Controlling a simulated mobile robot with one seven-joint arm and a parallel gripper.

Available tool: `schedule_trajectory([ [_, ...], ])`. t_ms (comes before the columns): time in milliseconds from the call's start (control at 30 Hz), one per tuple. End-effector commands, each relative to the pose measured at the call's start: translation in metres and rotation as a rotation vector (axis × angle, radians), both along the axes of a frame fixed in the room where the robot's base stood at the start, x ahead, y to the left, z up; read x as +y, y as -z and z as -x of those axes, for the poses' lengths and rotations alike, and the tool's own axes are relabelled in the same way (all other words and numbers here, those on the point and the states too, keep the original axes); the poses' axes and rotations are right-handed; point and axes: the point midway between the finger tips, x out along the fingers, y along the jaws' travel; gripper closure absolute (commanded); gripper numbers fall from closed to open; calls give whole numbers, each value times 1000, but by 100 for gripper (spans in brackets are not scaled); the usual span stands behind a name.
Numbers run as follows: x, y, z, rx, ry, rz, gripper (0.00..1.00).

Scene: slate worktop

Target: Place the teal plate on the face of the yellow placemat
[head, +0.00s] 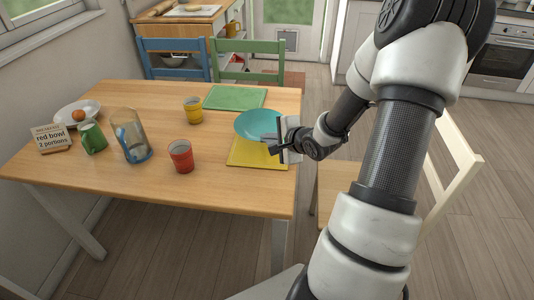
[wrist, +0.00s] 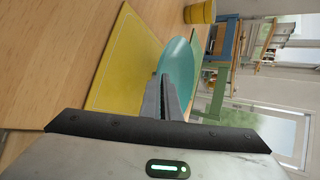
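The teal plate (head: 256,123) is a round shallow dish over the far part of the yellow placemat (head: 257,157) and the strip of table beyond it. My gripper (head: 272,138) is at the plate's near right rim, with its fingers closed on the rim. In the wrist view the fingers (wrist: 166,95) meet the edge of the plate (wrist: 181,70), and the yellow placemat (wrist: 118,65) lies to the left. The plate appears held just above the table; the exact gap is hard to tell. The near part of the placemat is bare.
A green placemat (head: 235,97) lies beyond the plate. A yellow cup (head: 193,110), a red cup (head: 181,156), a glass pitcher (head: 131,135), a green mug (head: 93,138), a white plate (head: 77,114) and a small sign (head: 51,139) stand to the left. A chair (head: 345,185) is at right.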

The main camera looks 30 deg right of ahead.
Motion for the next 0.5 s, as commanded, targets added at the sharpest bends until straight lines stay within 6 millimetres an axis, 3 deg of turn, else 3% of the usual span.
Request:
schedule_trajectory([
  [300,1,46,-1,-1,-1,-1,100],
  [500,0,46,-1,-3,0,1,100],
])
